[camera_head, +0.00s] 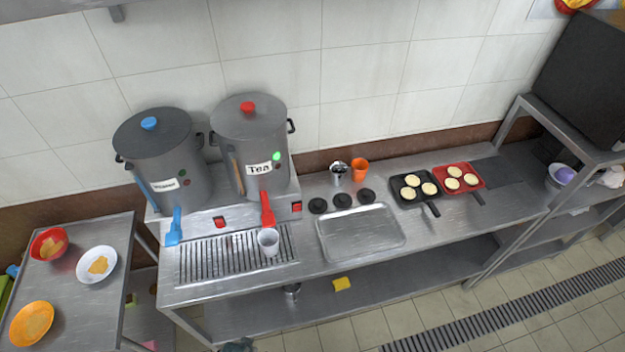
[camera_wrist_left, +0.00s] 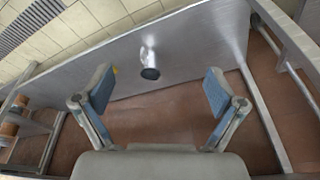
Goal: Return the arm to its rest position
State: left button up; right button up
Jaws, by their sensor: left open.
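My left gripper (camera_wrist_left: 160,95) shows in the left wrist view with its two fingers spread wide and nothing between them. Beyond the fingers are a metal cup (camera_wrist_left: 149,65) on a steel surface and a reddish-brown floor or wall area. Neither arm shows clearly in the head view, and my right gripper is not in view.
Two stockpots, one with a blue knob (camera_head: 158,160) and one labelled Tea (camera_head: 250,145), stand on the steel counter (camera_head: 420,235). A white cup (camera_head: 268,241) sits on the drip grate (camera_head: 215,258). A side table (camera_head: 75,305) with bowls is at left; a shelf rack (camera_head: 540,190) is at right.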

pick_arm(q)
jog(key=s+a+f+g+b, duration=0.1)
jog(key=s+f, duration=0.9)
jog(key=f, duration=0.4)
jog(key=s+a+f+b, duration=0.1)
jog(key=s+f, duration=0.9)
jog(key=f, duration=0.4)
jog(key=shift+s+a+g, duration=0.3)
jog(key=shift+a+g, duration=0.1)
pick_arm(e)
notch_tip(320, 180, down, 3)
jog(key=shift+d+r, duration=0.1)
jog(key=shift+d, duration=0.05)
pick_arm(q)
jog(key=shift+f, duration=0.15)
